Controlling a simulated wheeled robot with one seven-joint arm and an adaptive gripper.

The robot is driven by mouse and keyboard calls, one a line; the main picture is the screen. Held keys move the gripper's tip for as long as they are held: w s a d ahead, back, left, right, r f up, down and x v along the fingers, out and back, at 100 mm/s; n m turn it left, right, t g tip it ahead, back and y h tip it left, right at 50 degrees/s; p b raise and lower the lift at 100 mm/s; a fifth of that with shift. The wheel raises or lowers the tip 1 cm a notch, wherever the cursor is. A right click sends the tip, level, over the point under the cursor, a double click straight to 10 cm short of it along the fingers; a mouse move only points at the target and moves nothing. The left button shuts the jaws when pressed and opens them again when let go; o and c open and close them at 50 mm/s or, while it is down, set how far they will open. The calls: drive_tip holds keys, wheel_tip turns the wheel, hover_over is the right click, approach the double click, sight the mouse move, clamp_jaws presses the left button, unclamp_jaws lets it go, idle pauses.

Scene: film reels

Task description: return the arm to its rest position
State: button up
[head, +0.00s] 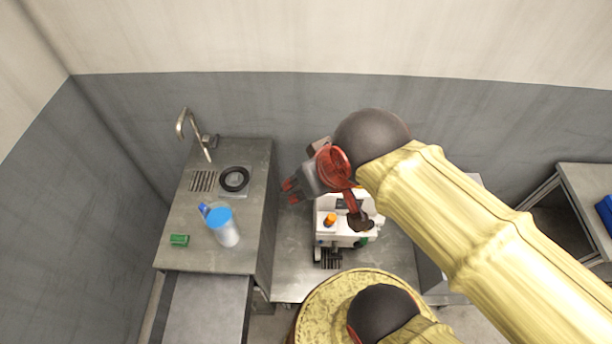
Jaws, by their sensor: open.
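My gripper (292,191) has red fingertips and is held up in the middle of the head view, at the end of my yellow arm. Its fingers point left, toward the gap between the sink counter and the white machine. The fingers are apart, with nothing seen between them. A white machine (338,240) with an orange knob (330,220) stands on the metal table (290,270) below my gripper. My arm and wrist hide part of the machine.
The sink counter (255,215) at left carries a blue-lidded jug (225,230), a green block (179,240) and a black ring (234,179). A tap (187,125) rises at its back. A grey shelf unit (585,180) with a blue item (606,210) stands at far right. Walls close the back and left.

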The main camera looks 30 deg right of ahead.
wheel_tip(320, 180, down, 9)
drive_tip(key=b, duration=0.8)
drive_tip(key=shift+b, duration=0.4)
drive_tip(key=shift+r, duration=0.15)
drive_tip(key=shift+c, duration=0.6)
